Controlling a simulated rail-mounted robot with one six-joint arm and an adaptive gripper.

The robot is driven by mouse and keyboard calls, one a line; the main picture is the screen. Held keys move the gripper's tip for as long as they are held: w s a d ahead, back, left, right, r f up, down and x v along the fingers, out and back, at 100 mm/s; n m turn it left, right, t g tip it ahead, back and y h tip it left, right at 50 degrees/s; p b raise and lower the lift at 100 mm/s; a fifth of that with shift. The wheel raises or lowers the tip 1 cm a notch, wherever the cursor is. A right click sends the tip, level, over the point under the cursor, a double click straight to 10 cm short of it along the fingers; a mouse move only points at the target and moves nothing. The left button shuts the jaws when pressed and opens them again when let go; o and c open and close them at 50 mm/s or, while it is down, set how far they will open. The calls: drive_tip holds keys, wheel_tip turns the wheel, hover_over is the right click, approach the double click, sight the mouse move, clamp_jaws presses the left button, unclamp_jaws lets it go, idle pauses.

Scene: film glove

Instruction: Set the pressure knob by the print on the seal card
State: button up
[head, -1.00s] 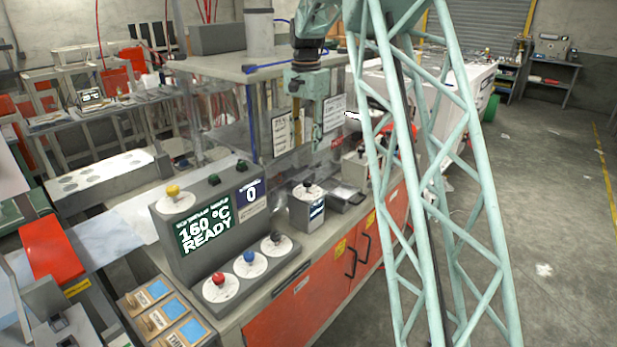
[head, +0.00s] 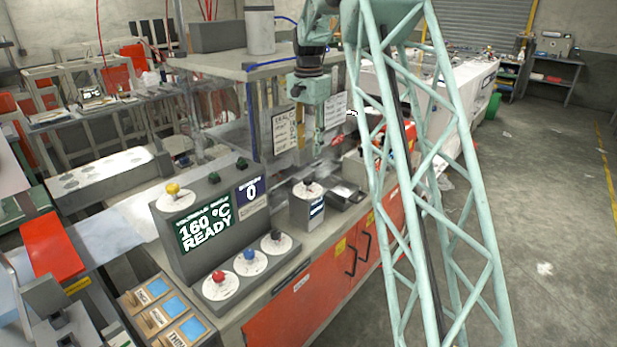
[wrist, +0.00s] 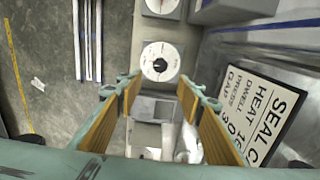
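The seal card (head: 285,131) stands upright behind my gripper; in the wrist view the card (wrist: 262,112) shows large at the right. I read SEAL, HEAT, DWELL, PRESS and GAP; its values are partly cut off or too unclear to read surely. My gripper (head: 310,138) points down, its fingers apart and empty; the wrist view also shows my gripper (wrist: 160,86) open. A black knob on a white round dial (wrist: 160,63) lies just beyond the fingertips there. In the head view, a black knob (head: 308,187) tops a small grey box below my gripper. Knob labels are unreadable.
The grey console (head: 196,262) reads 160 °C READY and has a yellow knob (head: 173,189), a red knob (head: 218,276), a blue knob (head: 249,255) and a black knob (head: 276,236). A dark tray (head: 345,197) sits right of the small box.

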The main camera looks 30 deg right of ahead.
sight(309, 179)
wheel_tip(309, 179, down, 13)
drive_tip(key=shift+r+b, duration=0.1)
drive_tip(key=shift+b, duration=0.25)
idle(0.4)
drive_tip(key=shift+c, duration=0.7)
drive_tip(key=c, duration=0.7)
